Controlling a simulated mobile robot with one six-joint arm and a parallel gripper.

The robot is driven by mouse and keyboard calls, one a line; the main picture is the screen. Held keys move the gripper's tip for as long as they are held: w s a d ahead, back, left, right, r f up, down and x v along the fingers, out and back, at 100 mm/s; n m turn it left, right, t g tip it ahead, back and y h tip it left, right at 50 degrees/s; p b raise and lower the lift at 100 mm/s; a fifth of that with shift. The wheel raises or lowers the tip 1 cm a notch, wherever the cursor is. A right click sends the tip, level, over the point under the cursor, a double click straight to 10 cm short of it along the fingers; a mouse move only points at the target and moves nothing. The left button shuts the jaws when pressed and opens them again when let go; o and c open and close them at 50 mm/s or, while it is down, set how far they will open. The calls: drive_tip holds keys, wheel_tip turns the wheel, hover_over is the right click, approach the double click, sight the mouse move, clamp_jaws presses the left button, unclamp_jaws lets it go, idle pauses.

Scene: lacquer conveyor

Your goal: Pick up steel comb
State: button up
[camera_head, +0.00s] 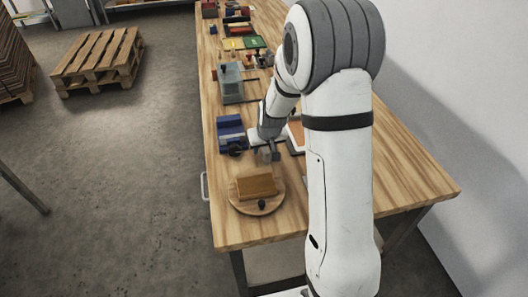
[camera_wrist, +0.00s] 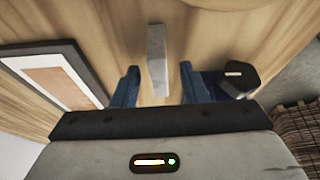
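A narrow grey bar (camera_wrist: 157,62), which looks like the steel comb, lies on the wooden table in the wrist view. My gripper (camera_wrist: 158,80) is open, with one blue finger on each side of the bar's near part. A gap shows between the bar and each finger, so it is not gripped. In the head view my gripper (camera_head: 268,153) is low over the table, between the blue device and the round board. I cannot make out the comb clearly there, and my arm covers part of the table.
A blue device (camera_head: 230,134) stands left of my gripper. A round board (camera_head: 240,205) with a brown block (camera_head: 257,186) lies nearer. A dark-framed panel (camera_wrist: 55,80) is at left in the wrist view; a black object (camera_wrist: 236,80) is close at right. Bare table (camera_head: 400,185) lies at right.

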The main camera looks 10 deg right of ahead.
drive_tip(key=shift+x, duration=1)
drive_tip(key=shift+c, duration=0.6)
clamp_jaws()
